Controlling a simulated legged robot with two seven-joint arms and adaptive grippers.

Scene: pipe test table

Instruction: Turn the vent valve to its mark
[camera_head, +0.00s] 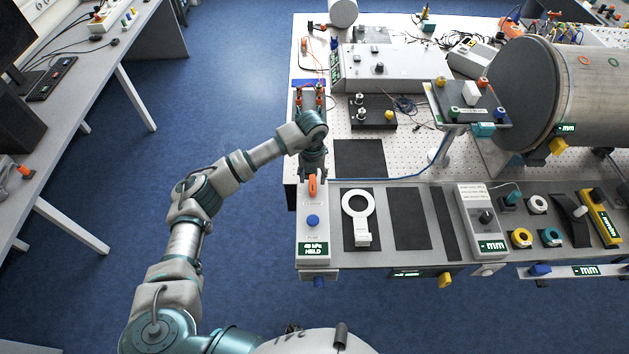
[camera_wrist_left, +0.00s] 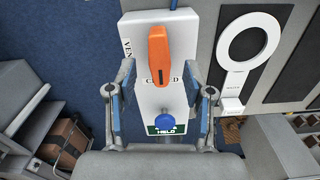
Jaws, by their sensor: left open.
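The vent valve is an orange lever handle (camera_wrist_left: 158,55) on a white panel (camera_wrist_left: 183,22) with the words VENT and CLOSED, partly covered. In the head view the orange handle (camera_head: 312,186) shows just below my left gripper (camera_head: 312,170). In the left wrist view my left gripper (camera_wrist_left: 163,95) is open, one finger on each side of the panel, with the handle between and beyond the fingertips. I see no contact with the handle. A blue knob (camera_head: 313,220) and a green display reading HELD (camera_head: 314,248) are on the same panel. My right gripper is not in view.
Right of the panel lies a white ring-shaped tool (camera_head: 361,238) on a dark pad. A grey instrument box (camera_head: 395,68) stands behind on the perforated table. A large metal cylinder (camera_head: 610,95) is at the right. Blue floor is open on the left.

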